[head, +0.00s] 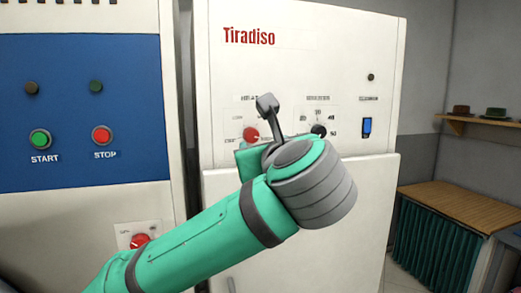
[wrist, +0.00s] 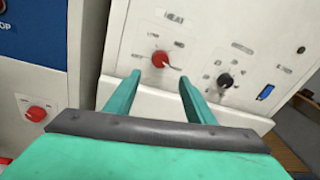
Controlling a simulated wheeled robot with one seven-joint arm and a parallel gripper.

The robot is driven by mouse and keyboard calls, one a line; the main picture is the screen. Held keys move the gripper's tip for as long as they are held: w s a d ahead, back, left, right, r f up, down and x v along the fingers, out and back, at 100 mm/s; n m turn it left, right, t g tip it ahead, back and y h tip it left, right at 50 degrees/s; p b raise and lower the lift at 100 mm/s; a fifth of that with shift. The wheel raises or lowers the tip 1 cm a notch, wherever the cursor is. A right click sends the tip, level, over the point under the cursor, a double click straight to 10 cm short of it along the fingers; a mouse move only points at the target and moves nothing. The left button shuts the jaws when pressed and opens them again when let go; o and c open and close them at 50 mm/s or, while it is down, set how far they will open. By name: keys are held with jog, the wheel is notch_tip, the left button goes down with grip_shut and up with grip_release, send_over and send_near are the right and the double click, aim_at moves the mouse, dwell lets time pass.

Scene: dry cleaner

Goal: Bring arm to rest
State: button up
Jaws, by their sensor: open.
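My green arm reaches up from the bottom left in the head view, in front of the white cabinet marked Tiradiso (head: 300,70). My gripper is mostly hidden behind the wrist in the head view. In the wrist view my gripper (wrist: 158,97) shows two green fingers spread apart, open and empty. The fingers point toward the cabinet's control panel. A red knob (wrist: 160,59) shows just beyond the gap between them, and a black knob (wrist: 225,80) lies to the right. The red knob (head: 251,135) and black knob (head: 319,130) also show in the head view. Contact with the panel is not visible.
At left stands a machine with a blue panel (head: 80,70), a green start button (head: 40,139), a red stop button (head: 102,135) and a lower red knob (head: 140,241). A blue switch (head: 367,126) is on the cabinet. A wooden-topped counter (head: 465,207) and a hat shelf (head: 485,121) are at right.

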jog(key=w+d+f+n+h, duration=0.3)
jog(key=f+n+h, duration=0.15)
jog(key=f, duration=0.55)
jog(key=w+d+f+n+h, duration=0.25)
jog(key=f+n, duration=0.25)
jog(key=f, duration=0.6)
jog(key=s+f+n+t, duration=0.1)
jog(key=s+f+n, duration=0.4)
jog(key=f, duration=0.6)
jog(key=s+f+n, duration=0.3)
jog(key=f+n, duration=0.3)
jog(key=f, duration=0.6)
jog(key=s+a+f+n+g+y, duration=0.1)
jog(key=s+a+f+n+y, duration=0.25)
jog(key=s+f+n, duration=0.95)
jog(key=s+a+f, duration=0.1)
jog(key=s+f, duration=0.1)
jog(key=s, duration=0.7)
jog(key=s+a+f+m+g, duration=0.1)
jog(key=s+f, duration=0.1)
jog(key=s, duration=0.8)
jog(key=s+a+f, duration=0.2)
jog(key=s, duration=0.7)
jog(key=shift+s+f+g+y, duration=0.25)
jog(key=shift+s+g+y, duration=0.05)
jog(key=shift+y, duration=0.15)
